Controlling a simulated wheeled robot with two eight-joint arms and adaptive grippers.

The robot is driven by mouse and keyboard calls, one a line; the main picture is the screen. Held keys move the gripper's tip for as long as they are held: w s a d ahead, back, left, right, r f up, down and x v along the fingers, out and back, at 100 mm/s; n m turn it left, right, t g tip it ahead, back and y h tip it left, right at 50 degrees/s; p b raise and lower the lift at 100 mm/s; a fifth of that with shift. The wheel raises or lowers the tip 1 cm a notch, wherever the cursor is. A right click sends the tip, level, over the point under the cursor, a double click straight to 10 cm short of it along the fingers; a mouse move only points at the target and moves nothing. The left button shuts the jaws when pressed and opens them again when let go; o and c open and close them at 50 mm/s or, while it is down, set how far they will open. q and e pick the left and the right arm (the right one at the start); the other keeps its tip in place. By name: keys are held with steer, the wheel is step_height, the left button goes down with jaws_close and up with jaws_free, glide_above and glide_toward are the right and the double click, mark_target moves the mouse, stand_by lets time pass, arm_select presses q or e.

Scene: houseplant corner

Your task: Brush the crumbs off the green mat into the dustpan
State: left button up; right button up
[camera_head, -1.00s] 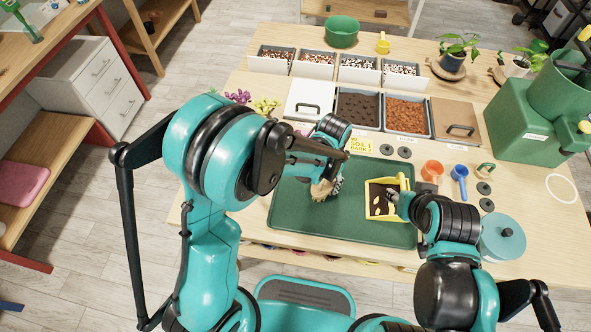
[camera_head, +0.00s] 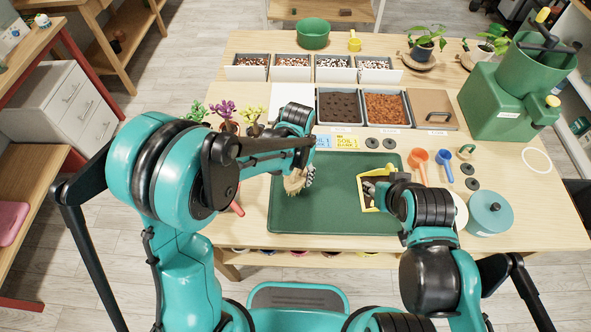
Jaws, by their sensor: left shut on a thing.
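The green mat (camera_head: 330,215) lies flat at the table's front. My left gripper (camera_head: 303,168) is shut on a brush; its pale bristles (camera_head: 294,183) point down over the mat's left part. I cannot tell whether they touch the mat. The yellow dustpan (camera_head: 366,203) sits on the mat's right part, with a dark interior. My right gripper (camera_head: 372,187) is at the dustpan and overlaps it; its fingers are too small and covered to judge their grip. I make out no crumbs on the bare mat; my arms hide parts of it.
Soil trays (camera_head: 343,107) line the back. Small plants (camera_head: 224,112) stand at the left, partly behind my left arm. The mat's middle is clear.

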arm_select(q)
steer(key=shift+r, duration=0.6)
steer(key=shift+a+r+p, duration=0.15)
steer(key=shift+r+p, duration=0.6)
steer(key=shift+p, duration=0.05)
steer(key=shift+r+p, duration=0.8)
steer(key=shift+r, duration=0.4)
